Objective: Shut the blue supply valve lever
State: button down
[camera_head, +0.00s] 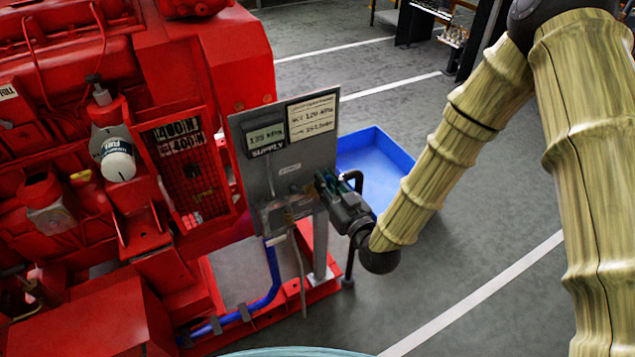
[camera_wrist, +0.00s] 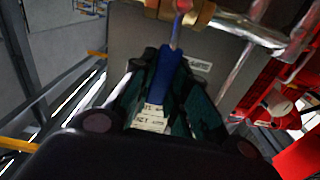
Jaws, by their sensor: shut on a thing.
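The blue valve lever (camera_wrist: 168,72) shows in the wrist view, held between the two fingers of my gripper (camera_wrist: 170,88). It runs up to a brass valve body (camera_wrist: 182,12) on a metal pipe. In the head view my gripper (camera_head: 325,185) is at the right side of a grey panel (camera_head: 262,180), and the lever is hidden behind it. A supply display (camera_head: 265,140) reading about 135 kPa and a label plate (camera_head: 312,117) are on the panel's upper part.
The red pumpset (camera_head: 120,130) fills the left. A blue tray (camera_head: 380,150) lies on the floor behind my gripper. A blue pipe (camera_head: 272,275) runs below the panel. A grey post (camera_head: 320,245) holds the panel. The floor at the lower right is clear.

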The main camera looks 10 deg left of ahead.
jog(key=shift+f, duration=0.1)
dwell(0.3)
jog(key=c, duration=1.4)
grip_release()
jog(key=shift+o, duration=0.2)
jog(key=v, duration=1.2)
